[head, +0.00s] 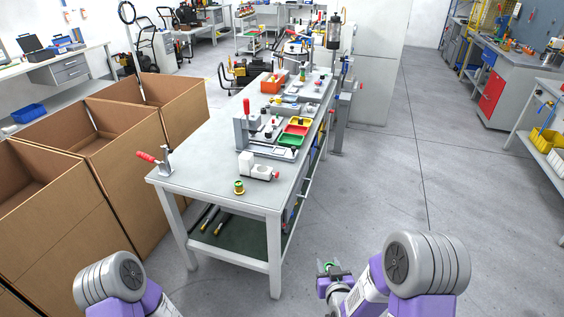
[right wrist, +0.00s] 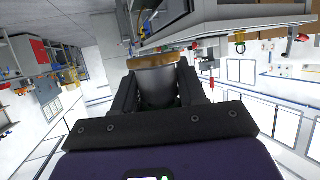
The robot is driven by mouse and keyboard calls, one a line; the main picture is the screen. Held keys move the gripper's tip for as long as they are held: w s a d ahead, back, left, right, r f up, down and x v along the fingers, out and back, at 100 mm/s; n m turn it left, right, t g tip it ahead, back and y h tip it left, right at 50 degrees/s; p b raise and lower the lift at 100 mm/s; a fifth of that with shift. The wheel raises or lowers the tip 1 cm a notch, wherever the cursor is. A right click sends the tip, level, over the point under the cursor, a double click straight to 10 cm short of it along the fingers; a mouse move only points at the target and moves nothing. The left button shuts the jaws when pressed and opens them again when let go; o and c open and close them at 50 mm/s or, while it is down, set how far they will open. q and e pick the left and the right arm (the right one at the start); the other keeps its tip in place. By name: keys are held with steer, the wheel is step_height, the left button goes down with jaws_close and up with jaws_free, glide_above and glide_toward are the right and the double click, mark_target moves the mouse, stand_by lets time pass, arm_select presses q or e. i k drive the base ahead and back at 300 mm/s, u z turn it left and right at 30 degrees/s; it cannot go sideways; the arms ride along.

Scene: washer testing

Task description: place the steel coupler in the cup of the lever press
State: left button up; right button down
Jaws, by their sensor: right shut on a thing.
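My right gripper (head: 328,272) is low in the head view, right of the workbench and apart from it. In the right wrist view its two dark fingers (right wrist: 157,90) are shut on a grey cylindrical piece with a tan rim, which I take for the steel coupler (right wrist: 156,84). The fingers cover its sides. On the workbench, a grey upright fixture with a red handle (head: 243,127) looks like the lever press; its cup cannot be made out. Only a link of my left arm shows at bottom left; the left gripper is out of view.
The workbench (head: 205,178) carries a red-handled clamp (head: 158,160), a small yellow-green part (head: 239,187), a white block (head: 258,171) and coloured trays (head: 290,138). Cardboard boxes (head: 120,133) stand along its left side. The floor on the right is clear.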

mark_target(280, 150)
steer(key=z, duration=1)
steer(key=i, duration=1.1)
steer(key=u, duration=1.3)
